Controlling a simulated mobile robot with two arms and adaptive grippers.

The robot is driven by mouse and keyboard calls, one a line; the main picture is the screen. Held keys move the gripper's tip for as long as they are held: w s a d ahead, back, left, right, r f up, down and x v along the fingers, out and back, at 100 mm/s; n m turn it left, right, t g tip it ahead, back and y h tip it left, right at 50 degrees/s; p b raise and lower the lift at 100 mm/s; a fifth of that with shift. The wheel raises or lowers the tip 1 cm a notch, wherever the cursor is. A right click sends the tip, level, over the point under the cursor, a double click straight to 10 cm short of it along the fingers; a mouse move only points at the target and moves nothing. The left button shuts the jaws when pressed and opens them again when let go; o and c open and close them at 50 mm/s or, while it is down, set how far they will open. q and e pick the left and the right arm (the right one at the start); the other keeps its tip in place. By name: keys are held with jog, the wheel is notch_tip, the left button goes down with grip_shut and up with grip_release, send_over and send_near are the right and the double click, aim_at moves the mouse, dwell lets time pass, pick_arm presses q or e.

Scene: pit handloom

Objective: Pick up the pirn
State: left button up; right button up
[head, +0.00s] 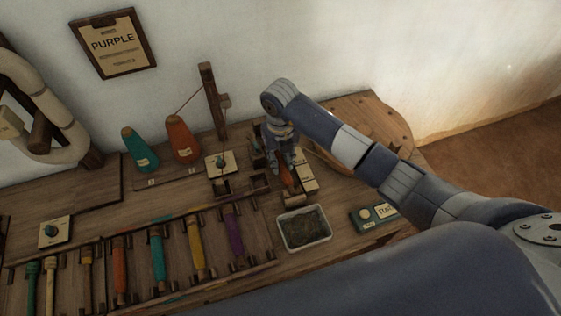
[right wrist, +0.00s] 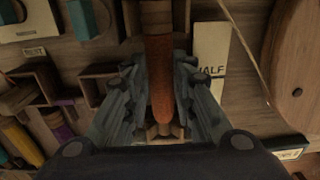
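An orange pirn (right wrist: 162,85) lies lengthwise between the two fingers of my right gripper (right wrist: 160,85) in the right wrist view. The fingers flank it closely on both sides; I cannot tell whether they press on it. Wooden holders show near both of its ends. In the head view the orange pirn (head: 286,175) shows below my right gripper (head: 285,165), over the bench. The rack in front holds an orange pirn (head: 119,268), a teal pirn (head: 157,250), a yellow pirn (head: 196,246) and a purple pirn (head: 234,230). My left gripper is out of view.
A grey tray (head: 304,243) with dark contents stands just in front of my right gripper. A wooden post (head: 212,105), a teal cone (head: 140,150) and an orange cone (head: 182,138) stand behind. A wall clipboard (head: 113,60) reads PURPLE. A button box (head: 374,214) sits right.

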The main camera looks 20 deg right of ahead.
jog(key=shift+f, duration=0.65)
jog(key=shift+w, duration=0.1)
grip_shut()
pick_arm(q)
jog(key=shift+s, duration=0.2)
pick_arm(e)
jog(key=shift+r, duration=0.15)
